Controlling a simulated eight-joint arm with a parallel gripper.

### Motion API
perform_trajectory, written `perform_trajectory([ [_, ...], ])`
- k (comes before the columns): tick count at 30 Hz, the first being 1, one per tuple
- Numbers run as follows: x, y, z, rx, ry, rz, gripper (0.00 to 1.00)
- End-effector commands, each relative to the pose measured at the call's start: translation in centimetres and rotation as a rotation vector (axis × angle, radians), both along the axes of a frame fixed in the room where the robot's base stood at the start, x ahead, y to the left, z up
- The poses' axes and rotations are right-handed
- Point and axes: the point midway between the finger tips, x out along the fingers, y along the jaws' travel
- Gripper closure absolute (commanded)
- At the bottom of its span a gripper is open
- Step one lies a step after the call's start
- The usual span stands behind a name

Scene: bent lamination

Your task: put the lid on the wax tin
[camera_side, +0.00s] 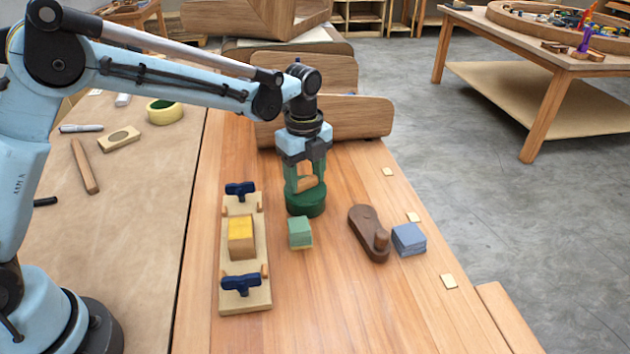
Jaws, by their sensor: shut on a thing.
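The wax tin (306,206) is a dark green round tin standing upright on the wooden bench, right of the clamp board. My gripper (305,186) is directly above it, pointing down, with its green fingers reaching to the tin's top. The fingers are shut on the lid, which is at the top of the tin. The lid and tin look alike in green, and I cannot tell from this view whether the lid is seated or just above the rim.
A board with blue clamps (231,305) and a yellow-topped block (241,236) stands left. A green block (300,232) is close in front of the tin. A dark wooden plane (367,230) and blue-grey block (408,239) are right. The bench front is clear.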

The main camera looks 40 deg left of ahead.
Motion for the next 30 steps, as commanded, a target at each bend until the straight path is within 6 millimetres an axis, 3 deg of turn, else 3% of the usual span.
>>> perform_trajectory([
  [22, -0.01, 0.00, -0.29, 0.000, 0.000, 0.000, 0.71],
  [23, -0.01, 0.00, -0.29, 0.000, 0.000, 0.000, 0.39],
  [28, -0.01, 0.00, -0.28, 0.000, 0.000, 0.000, 0.13],
  [30, -0.01, -0.01, -0.28, 0.000, 0.000, 0.000, 0.12],
])
